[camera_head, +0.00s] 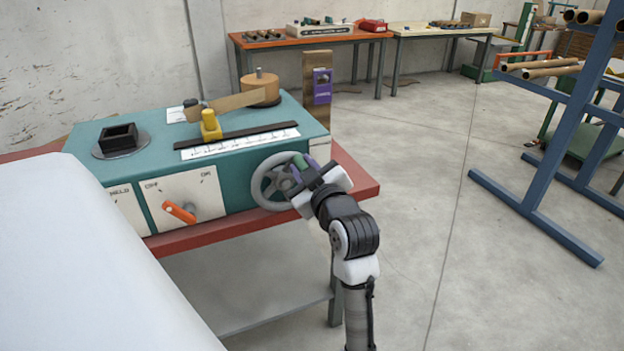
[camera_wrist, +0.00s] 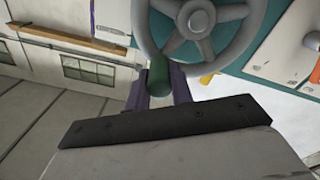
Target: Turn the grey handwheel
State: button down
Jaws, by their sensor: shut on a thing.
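The grey handwheel (camera_head: 259,190) is on the front face of the teal machine (camera_head: 237,192), near its right end. It also shows in the wrist view (camera_wrist: 229,45), with its spokes, hub and part of its rim. A dark green handle knob (camera_wrist: 158,78) stands out from the wheel's rim. My gripper (camera_head: 297,172) is at the right side of the wheel in the head view. In the wrist view its purple fingers (camera_wrist: 160,92) are shut on the green knob, one on each side. The head view partly hides the knob behind my gripper.
An orange lever (camera_head: 180,212) is on the machine's front panel, left of the wheel. The red bench (camera_head: 355,185) edge juts out below. A blue rack (camera_head: 560,130) stands right; floor between is clear.

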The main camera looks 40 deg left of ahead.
jog(key=shift+s+a+r+n+b, duration=0.15)
jog(key=shift+s+n+b, duration=0.25)
jog(key=shift+n, duration=0.3)
jog(key=shift+s+a+n+b, duration=0.15)
jog(key=shift+s+n+b, duration=0.25)
jog(key=shift+n, duration=0.3)
jog(key=shift+s+a+r+n+b, duration=0.15)
jog(key=shift+s+n+b, duration=0.25)
jog(key=shift+n, duration=0.3)
jog(key=shift+f, duration=0.1)
jog(key=c, duration=1.2)
grip_release()
jog(key=shift+c, duration=0.2)
jog(key=shift+d, duration=0.1)
jog(key=b+v, duration=1.3)
jog(key=shift+s+d+b, duration=0.2)
jog(key=shift+d+b, duration=0.05)
jog(key=shift+b, duration=0.15)
